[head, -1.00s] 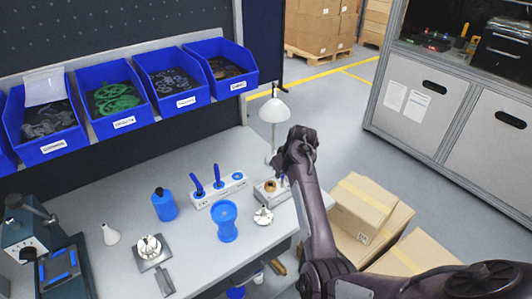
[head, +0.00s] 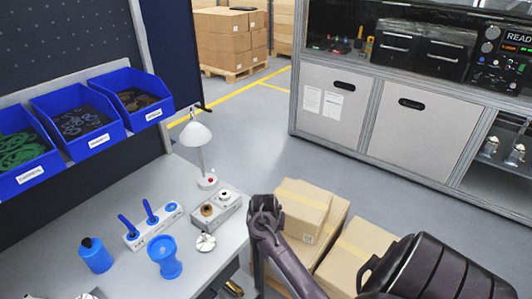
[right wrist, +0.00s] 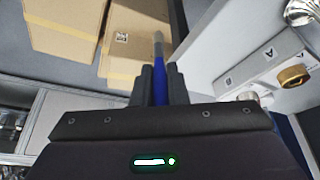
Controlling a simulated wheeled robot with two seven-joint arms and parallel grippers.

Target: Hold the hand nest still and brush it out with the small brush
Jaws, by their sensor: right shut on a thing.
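My right gripper (right wrist: 160,88) is shut on the blue handle of a slim tool, which I take for the small brush (right wrist: 159,68). Its grey tip points away from the gripper; bristles cannot be made out. In the head view my right arm ends just right of the bench corner, and the brush is not visible there. The hand nest is not clearly visible; only a silver piece (head: 88,296) is cut off at the bottom-left edge, perhaps the part on its dark plate. My left gripper is in neither view.
A grey block (head: 228,212) with a brass ring stands at the bench corner, close to my right arm. Beside it are a lamp (head: 196,136), a silver flanged part (head: 205,242), a blue cup (head: 164,257), a blue bottle (head: 95,256) and a tool rack (head: 154,226). Cartons (head: 304,208) stand beyond.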

